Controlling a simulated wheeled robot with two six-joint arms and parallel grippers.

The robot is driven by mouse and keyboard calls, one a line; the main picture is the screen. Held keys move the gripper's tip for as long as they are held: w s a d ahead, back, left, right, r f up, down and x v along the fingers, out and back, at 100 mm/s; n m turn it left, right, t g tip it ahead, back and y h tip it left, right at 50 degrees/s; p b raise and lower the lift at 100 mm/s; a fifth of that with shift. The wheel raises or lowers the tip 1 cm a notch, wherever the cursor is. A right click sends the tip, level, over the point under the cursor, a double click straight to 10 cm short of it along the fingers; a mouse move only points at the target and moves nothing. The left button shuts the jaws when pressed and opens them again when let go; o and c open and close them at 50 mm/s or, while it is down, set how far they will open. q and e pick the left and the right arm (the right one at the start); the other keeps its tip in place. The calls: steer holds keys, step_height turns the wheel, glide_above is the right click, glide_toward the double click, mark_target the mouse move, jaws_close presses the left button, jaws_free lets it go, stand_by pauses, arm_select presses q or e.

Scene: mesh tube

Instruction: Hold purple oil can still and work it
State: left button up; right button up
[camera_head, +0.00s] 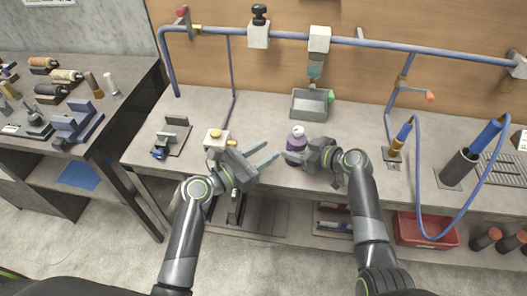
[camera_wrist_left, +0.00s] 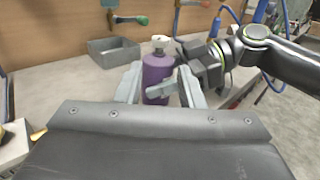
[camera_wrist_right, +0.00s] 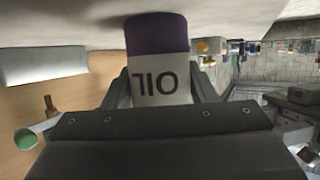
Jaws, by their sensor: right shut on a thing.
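The purple oil can (camera_head: 297,142) stands on the workbench in front of the grey tray, with a pale top. In the left wrist view it shows as a purple cylinder (camera_wrist_left: 157,72) with a white cap. In the right wrist view its white label reads OIL (camera_wrist_right: 160,82). My right gripper (camera_head: 298,156) is shut on the can, coming from the right. My left gripper (camera_head: 270,157) is open and empty, to the left of the can, with its fingers pointing towards it. The can lies beyond the left fingertips, apparently not between them.
A grey tray (camera_head: 310,105) stands behind the can. A white block with a yellow knob (camera_head: 216,138) is behind my left wrist. A blue pipe (camera_head: 270,35) runs along the back board, and a blue hose (camera_head: 419,200) hangs at right.

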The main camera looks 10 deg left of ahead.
mark_target(289, 140)
arm_select(q)
steer(key=o, duration=0.3)
steer(key=shift+w+f, duration=0.1)
steer(key=shift+f, duration=0.05)
steer(key=shift+w+a+m+g+h, duration=2.35)
steer(key=shift+m+g, duration=0.65)
steer(key=shift+g, duration=0.9)
steer(key=shift+h, duration=0.25)
steer(key=x, duration=1.1)
steer(key=shift+r, duration=0.2)
steer(key=c, duration=1)
